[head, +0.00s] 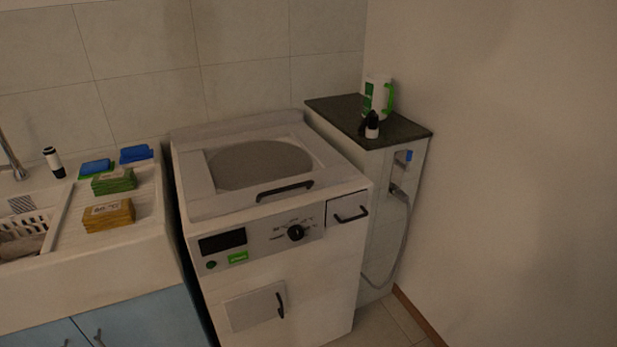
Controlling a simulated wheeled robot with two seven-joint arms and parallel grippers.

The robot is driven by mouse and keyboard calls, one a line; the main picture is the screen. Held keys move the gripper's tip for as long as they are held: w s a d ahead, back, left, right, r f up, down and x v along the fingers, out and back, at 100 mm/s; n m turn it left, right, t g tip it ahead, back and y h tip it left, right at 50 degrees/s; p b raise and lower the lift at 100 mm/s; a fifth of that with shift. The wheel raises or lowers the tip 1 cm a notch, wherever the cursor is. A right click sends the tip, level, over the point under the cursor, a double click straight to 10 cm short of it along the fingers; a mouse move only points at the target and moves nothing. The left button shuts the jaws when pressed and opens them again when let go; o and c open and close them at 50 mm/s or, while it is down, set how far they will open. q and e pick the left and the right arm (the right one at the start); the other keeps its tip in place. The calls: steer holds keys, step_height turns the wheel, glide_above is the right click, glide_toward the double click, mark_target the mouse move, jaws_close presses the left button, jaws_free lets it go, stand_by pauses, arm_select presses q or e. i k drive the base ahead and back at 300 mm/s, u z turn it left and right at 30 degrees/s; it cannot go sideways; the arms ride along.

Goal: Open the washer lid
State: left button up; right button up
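The white washer (290,270) stands in the middle of the head view, between the sink unit and a narrow counter. Its lid (261,164) lies flat and shut on top, with a grey oval window. A black handle (285,190) runs along the lid's front edge. Below it the front panel has a dark display (222,242), a black knob (296,232) and a drawer with a black handle (350,215). Neither of my grippers is in view.
At left is a sink unit (100,265) with sponge packs (108,215), blue packs (136,154) and a dark bottle (54,162). The dark-topped counter (345,122) at right holds a white-green jug (378,96) and small bottle (372,125). A hose (405,240) hangs below it.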

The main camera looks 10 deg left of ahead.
mark_target(203, 202)
steer(key=i, duration=0.65)
steer(key=u, duration=0.7)
